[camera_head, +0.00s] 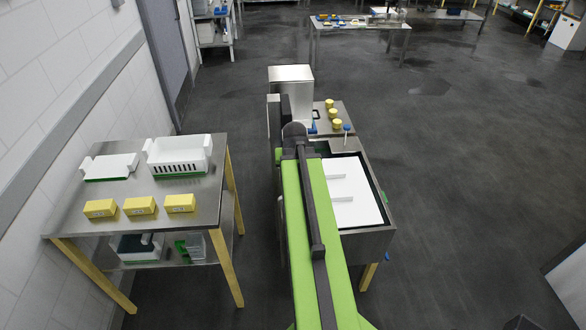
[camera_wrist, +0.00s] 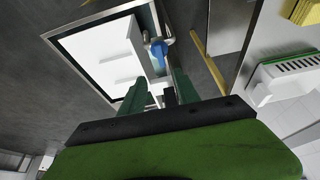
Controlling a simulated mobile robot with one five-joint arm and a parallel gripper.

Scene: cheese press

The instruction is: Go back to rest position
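My gripper (camera_wrist: 158,92) shows in the wrist view with its two dark green fingers apart and nothing visible held between them. In the head view my green arm reaches forward over the middle, and its dark end covers the gripper. The cheese press unit stands beside and beyond my arm, with a steel box (camera_head: 290,79) at its back and a steel-rimmed basin with a white inside (camera_head: 352,190) at its right. A blue knob (camera_wrist: 157,50) shows beyond the fingertips in the wrist view; I cannot tell its distance. A blue-topped handle (camera_head: 346,128) stands by the basin's far edge.
Several yellow cylinders (camera_head: 333,113) stand on the unit. A steel table (camera_head: 100,222) at left, by the wall, carries a white tray (camera_head: 110,166), a slotted white crate (camera_head: 180,153) and several yellow blocks (camera_head: 140,205). Open dark floor (camera_head: 470,170) lies to the right.

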